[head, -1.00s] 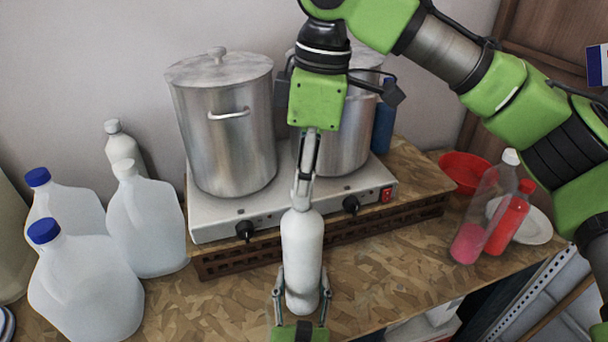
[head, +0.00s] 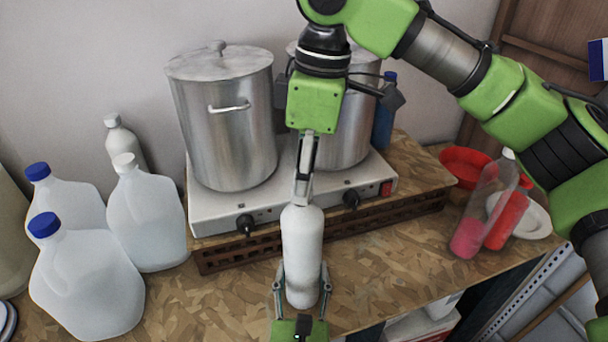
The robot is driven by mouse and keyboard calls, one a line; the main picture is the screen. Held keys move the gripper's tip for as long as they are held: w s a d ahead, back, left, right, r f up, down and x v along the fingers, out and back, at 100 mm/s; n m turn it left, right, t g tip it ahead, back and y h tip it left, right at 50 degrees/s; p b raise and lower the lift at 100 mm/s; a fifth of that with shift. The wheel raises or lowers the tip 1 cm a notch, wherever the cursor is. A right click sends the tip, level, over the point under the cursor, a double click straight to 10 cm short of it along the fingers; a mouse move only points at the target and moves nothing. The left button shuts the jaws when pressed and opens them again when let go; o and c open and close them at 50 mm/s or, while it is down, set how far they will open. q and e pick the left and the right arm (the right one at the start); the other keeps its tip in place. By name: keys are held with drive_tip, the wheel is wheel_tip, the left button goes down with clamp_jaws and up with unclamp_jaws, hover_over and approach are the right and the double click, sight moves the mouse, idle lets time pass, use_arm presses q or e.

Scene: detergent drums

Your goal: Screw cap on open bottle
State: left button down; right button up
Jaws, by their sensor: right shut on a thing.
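A plain white bottle (head: 302,255) stands upright at the front of the wooden worktop, in front of the hot plate. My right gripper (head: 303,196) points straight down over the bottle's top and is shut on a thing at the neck. Its fingers hide the bottle's mouth and most of what they hold, so I cannot make out the cap or how it sits.
Two steel pots stand on the hot plate (head: 215,212) behind the bottle; the lidded pot (head: 225,125) is left. Pink-filled bottle (head: 480,215), red bottle (head: 508,215) and red bowl (head: 462,165) stand right.

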drive_tip(key=m, duration=0.4)
drive_tip(key=shift+s+m+t, duration=0.1)
drive_tip(key=shift+m+t, duration=0.2)
drive_tip(key=shift+m, duration=0.1)
drive_tip(key=m, duration=0.5)
drive_tip(key=shift+a+t+h, duration=0.1)
drive_tip(key=shift+t+h, duration=0.2)
drive_tip(key=m, duration=0.5)
drive_tip(key=shift+h, duration=0.3)
drive_tip(key=m, duration=0.5)
drive_tip(key=shift+a+m+h, duration=0.1)
drive_tip(key=shift+m+h, duration=0.2)
drive_tip(key=shift+m, duration=0.1)
drive_tip(key=m, duration=0.3)
drive_tip(key=shift+m, duration=0.3)
drive_tip(key=m, duration=0.4)
drive_tip(key=shift+h, duration=0.4)
drive_tip(key=m+g, duration=0.1)
drive_tip(key=m, duration=0.5)
drive_tip(key=shift+f+m, duration=0.1)
drive_tip(key=shift+m, duration=0.3)
